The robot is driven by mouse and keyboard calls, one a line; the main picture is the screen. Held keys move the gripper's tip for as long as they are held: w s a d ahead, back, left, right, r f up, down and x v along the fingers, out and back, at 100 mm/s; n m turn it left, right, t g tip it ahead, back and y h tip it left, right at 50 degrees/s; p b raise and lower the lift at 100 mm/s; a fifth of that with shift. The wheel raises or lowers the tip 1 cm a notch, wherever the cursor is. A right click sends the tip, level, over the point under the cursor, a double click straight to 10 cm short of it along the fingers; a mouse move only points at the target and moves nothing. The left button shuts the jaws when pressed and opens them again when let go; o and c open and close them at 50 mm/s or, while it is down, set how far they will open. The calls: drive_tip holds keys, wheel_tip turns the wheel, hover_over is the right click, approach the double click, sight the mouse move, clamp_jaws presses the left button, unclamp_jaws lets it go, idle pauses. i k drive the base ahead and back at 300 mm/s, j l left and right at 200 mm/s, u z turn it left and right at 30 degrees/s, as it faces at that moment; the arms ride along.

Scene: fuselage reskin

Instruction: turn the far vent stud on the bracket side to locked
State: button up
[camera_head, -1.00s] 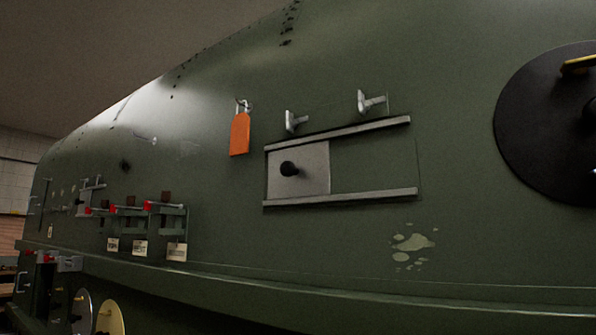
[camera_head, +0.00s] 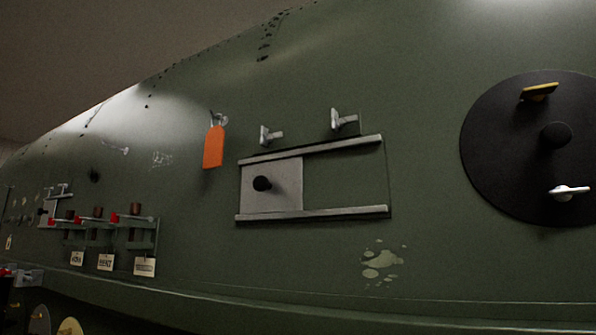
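I cannot tell which stud is the task's stud. My gripper is not in view.
A row of red-tipped brackets (camera_head: 112,219) with white tags (camera_head: 105,262) projects left of the near panel. An orange tag (camera_head: 213,147) hangs above it. A black round plate (camera_head: 540,150) with yellow and white handles is at right. A ledge (camera_head: 300,312) runs below.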

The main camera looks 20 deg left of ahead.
sight(266, 139)
drive_tip(key=i+j+u, duration=0.1)
drive_tip(key=u, duration=0.6)
drive_tip(key=i+u, duration=0.15)
drive_tip(key=u, duration=0.2)
